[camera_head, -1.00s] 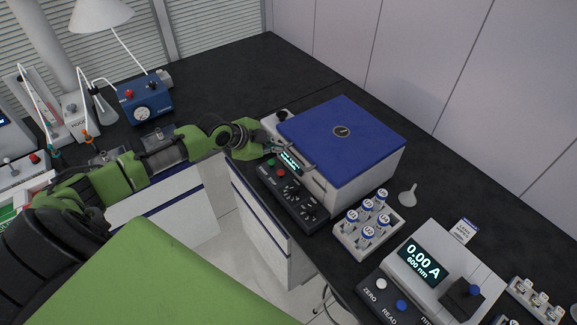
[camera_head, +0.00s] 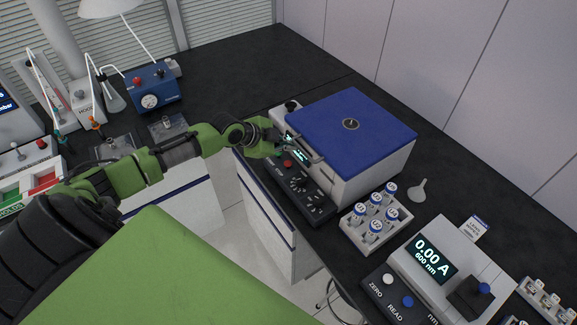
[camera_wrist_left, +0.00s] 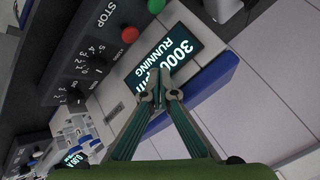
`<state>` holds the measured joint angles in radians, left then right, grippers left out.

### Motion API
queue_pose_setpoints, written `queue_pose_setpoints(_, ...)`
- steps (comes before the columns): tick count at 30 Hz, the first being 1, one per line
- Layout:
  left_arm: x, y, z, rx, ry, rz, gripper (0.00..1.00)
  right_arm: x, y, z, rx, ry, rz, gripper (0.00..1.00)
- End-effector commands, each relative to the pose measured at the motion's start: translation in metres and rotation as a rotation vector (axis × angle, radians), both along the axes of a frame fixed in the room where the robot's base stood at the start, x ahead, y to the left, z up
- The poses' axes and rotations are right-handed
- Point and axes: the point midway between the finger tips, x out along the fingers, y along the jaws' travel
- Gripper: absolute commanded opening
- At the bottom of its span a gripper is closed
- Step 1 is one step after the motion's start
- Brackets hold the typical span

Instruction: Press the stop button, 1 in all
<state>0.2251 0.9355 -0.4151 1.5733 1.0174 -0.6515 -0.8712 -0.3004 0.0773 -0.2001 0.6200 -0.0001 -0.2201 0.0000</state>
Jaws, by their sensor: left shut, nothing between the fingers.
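The stop button is a red round button (camera_head: 287,163) on the dark control panel of a blue-lidded white centrifuge-like machine (camera_head: 365,130). In the left wrist view the red button (camera_wrist_left: 130,34) lies by the word STOP, above and left of the fingertips. A green button (camera_wrist_left: 155,5) sits beside it. The display (camera_wrist_left: 165,62) reads 3000 and RUNNING. My left gripper (camera_head: 285,146) is over the display end of the panel, just beyond the red button. In the wrist view its fingers (camera_wrist_left: 158,92) are together, empty, in front of the display and apart from the red button. My right gripper is out of view.
A rack of capped vials (camera_head: 375,222) stands in front of the machine, with a funnel (camera_head: 418,190) behind it. A photometer (camera_head: 450,270) is at the lower right. A blue pump box (camera_head: 150,88) is at the back left. The black bench behind my arm is mostly clear.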

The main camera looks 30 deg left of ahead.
Motion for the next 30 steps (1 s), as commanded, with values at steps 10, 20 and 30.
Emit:
queue_pose_setpoints(10,-0.001,0.003,-0.045,0.006,0.006,0.003,0.00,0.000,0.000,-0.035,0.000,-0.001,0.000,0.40)
queue_pose_setpoints(20,-0.002,0.004,-0.046,0.008,0.007,0.003,0.00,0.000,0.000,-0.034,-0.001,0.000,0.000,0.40)
queue_pose_setpoints(30,-0.002,0.004,-0.046,0.009,0.008,0.003,0.00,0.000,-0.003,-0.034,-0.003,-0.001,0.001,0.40)
